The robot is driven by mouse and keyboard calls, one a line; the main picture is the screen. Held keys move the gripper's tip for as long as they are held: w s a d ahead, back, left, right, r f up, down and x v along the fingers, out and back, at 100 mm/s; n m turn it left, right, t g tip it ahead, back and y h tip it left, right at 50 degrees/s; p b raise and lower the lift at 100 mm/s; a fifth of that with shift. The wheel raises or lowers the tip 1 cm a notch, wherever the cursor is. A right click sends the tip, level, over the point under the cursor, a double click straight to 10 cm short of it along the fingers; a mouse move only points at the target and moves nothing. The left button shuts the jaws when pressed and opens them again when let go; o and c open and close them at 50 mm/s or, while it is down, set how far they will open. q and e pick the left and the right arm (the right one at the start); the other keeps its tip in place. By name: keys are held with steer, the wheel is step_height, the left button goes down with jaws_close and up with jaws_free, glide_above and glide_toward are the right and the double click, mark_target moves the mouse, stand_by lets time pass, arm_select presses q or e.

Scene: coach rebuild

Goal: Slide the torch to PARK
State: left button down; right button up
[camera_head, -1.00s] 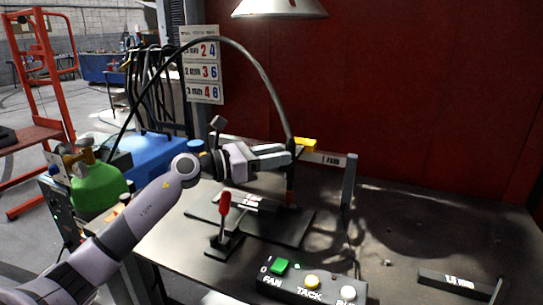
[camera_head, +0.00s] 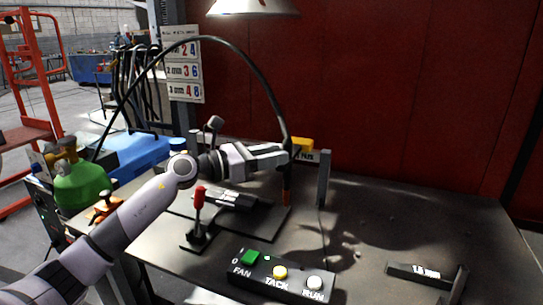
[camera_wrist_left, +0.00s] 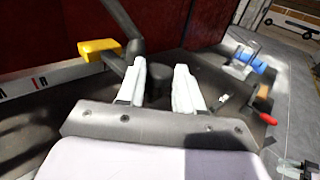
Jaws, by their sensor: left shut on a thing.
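The torch (camera_head: 287,190) is dark and hangs upright from a black cable that arches over from the left. A yellow block (camera_head: 303,144) sits beside it on the rail, close to the right-hand post (camera_head: 323,180). A pale label on the rail is partly covered by the block, and only some letters show. My left gripper (camera_head: 287,153) is shut on the torch from the left. In the left wrist view a dark round body (camera_wrist_left: 157,88) stands between its pale fingers, and the yellow block (camera_wrist_left: 98,50) is left of them. My right gripper is not in view.
A dark plate lies below the rail. A red-handled lever (camera_head: 200,198) stands in front of it. A button box (camera_head: 275,274) marked FAN, TACK and RUN is at the front edge. A 1.6 mm piece (camera_head: 425,273) lies at the right. A green bottle (camera_head: 80,188) stands at left.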

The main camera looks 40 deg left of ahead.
arm_select(q)
steer(key=shift+d, duration=0.2)
steer(key=c, duration=0.8)
jaws_free()
steer(key=shift+c, duration=0.2)
steer(key=shift+o, duration=0.3)
steer(key=shift+d, duration=0.1)
steer(key=b+v, duration=0.2)
steer(key=v, duration=0.5)
steer(key=shift+b, duration=0.3)
